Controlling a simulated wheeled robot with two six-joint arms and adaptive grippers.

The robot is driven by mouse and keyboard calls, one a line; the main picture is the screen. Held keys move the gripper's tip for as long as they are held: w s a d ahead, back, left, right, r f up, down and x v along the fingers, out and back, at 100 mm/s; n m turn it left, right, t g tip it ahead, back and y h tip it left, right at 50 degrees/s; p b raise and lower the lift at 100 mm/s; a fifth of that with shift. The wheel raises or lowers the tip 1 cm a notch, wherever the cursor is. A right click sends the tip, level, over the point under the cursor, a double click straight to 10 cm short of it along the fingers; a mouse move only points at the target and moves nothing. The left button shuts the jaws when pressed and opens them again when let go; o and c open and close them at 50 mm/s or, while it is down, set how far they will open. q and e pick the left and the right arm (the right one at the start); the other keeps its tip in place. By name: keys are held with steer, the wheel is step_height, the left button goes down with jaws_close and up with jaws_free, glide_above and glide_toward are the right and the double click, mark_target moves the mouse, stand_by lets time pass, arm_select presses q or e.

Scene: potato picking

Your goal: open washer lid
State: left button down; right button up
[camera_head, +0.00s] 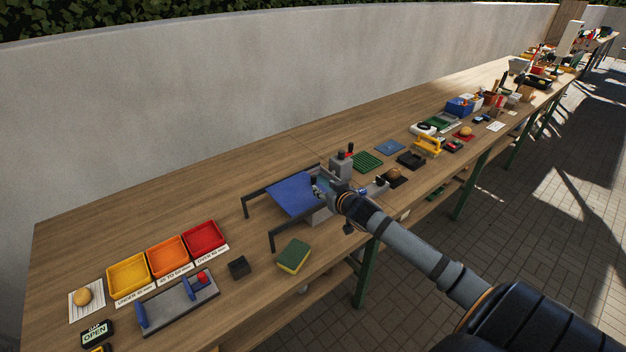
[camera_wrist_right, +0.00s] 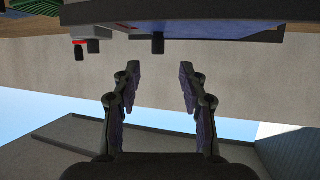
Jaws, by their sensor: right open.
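The washer appears to be the unit with a flat blue panel (camera_head: 293,194) at mid-table, flanked by dark brackets, with a pale body (camera_head: 318,216) partly showing below. I take the blue panel to be its lid; my right gripper covers its right end. My right gripper (camera_head: 318,187) is at that right end; I cannot tell whether it touches. In the right wrist view the fingers (camera_wrist_right: 158,80) are spread with nothing between them. A blue-grey slab (camera_wrist_right: 200,24) with a dark knob (camera_wrist_right: 158,44) lies beyond the fingertips. My left gripper is not in view.
A grey device with a red top (camera_head: 341,164) stands just behind my right gripper. A green-yellow sponge (camera_head: 293,256) and a small black block (camera_head: 238,267) lie in front. Yellow, orange and red trays (camera_head: 128,275) stand at the left. The table's back left is clear.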

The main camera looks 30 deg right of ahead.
mark_target(315, 180)
steer(key=shift+w+d, duration=0.4)
steer(key=x, duration=1)
steer(key=shift+a, duration=0.25)
jaws_close()
